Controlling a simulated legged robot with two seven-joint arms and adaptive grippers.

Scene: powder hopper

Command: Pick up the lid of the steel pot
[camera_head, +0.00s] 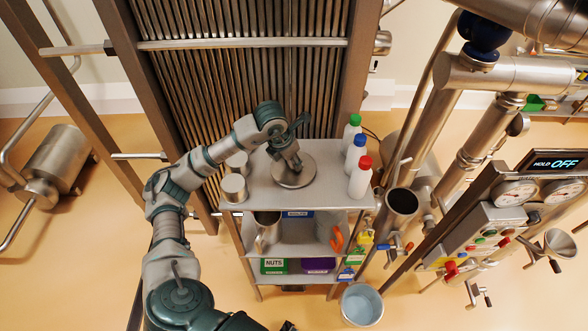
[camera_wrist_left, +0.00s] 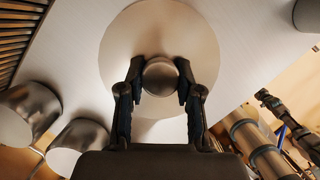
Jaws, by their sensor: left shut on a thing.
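The steel pot's lid (camera_head: 295,176) is a round, flat metal disc over the shelf's top surface in the head view. In the left wrist view the lid (camera_wrist_left: 192,36) shows as a pale disc with a round knob (camera_wrist_left: 160,77) at its middle. My left gripper (camera_head: 292,161) is above the lid, and its two fingers (camera_wrist_left: 160,82) are shut on the knob from both sides. My right gripper does not show.
Metal canisters (camera_head: 234,187) stand left of the lid on the shelf top (camera_head: 318,198). Bottles with green, blue and red (camera_head: 361,177) caps stand to the right. A steel jug (camera_head: 267,230) is on the shelf below. A bucket (camera_head: 361,304) stands on the floor.

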